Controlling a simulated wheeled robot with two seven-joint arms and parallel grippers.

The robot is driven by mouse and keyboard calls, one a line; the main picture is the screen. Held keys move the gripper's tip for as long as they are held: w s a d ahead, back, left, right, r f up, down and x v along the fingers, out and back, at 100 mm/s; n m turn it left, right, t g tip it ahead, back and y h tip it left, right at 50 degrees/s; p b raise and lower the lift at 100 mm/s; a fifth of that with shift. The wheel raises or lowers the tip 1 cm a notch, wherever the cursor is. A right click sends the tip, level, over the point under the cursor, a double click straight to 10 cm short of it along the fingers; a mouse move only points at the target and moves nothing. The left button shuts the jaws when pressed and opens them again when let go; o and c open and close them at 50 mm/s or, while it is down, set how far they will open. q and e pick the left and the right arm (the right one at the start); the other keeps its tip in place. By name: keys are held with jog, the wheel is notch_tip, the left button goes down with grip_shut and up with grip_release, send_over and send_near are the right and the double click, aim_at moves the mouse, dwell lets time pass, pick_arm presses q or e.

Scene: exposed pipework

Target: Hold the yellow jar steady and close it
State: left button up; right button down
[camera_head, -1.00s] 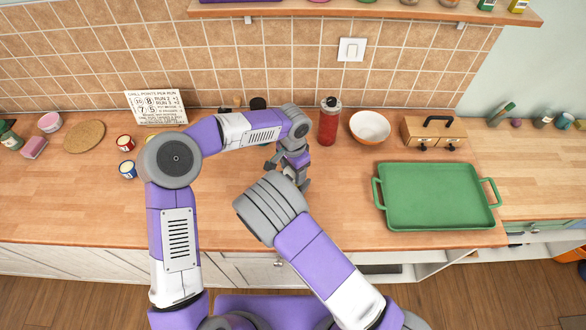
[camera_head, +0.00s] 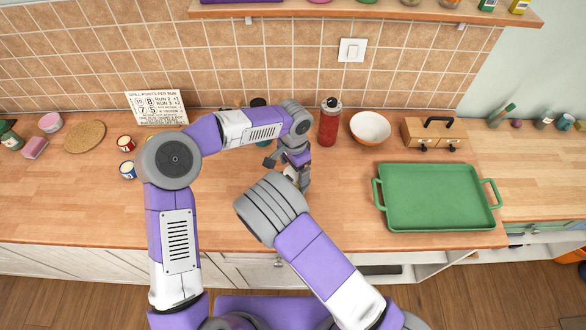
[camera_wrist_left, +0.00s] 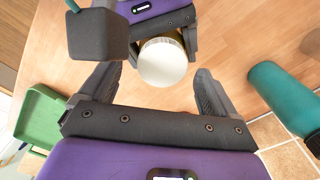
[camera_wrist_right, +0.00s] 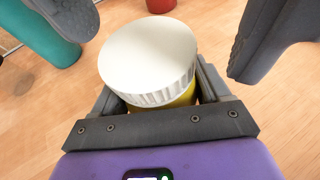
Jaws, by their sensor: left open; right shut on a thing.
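The yellow jar (camera_wrist_right: 176,96) stands upright between the fingers of my right gripper (camera_wrist_right: 158,88), which is shut on its body. A white ridged lid (camera_wrist_right: 148,55) sits on top of the jar; I cannot tell whether it is tight. The lid also shows in the left wrist view (camera_wrist_left: 163,63). My left gripper (camera_head: 285,166) is open, its fingers apart on either side of the lid without visible contact. In the head view my arms hide most of the jar and my right gripper.
A teal bottle (camera_wrist_left: 285,98) stands close by. A red bottle (camera_head: 329,122), an orange-and-white bowl (camera_head: 370,128) and a green tray (camera_head: 436,197) lie to the right. Small tins (camera_head: 127,169) and a sign (camera_head: 157,107) are left. The left front counter is clear.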

pick_arm(q)
jog(key=shift+r, duration=1.5)
jog(key=shift+r, duration=0.1)
jog(key=shift+c, duration=0.3)
notch_tip(320, 180, up, 3)
jog(key=n, duration=0.6)
jog(key=shift+r+n, duration=0.15)
jog(key=shift+n, duration=0.15)
jog(key=shift+f, duration=4.05)
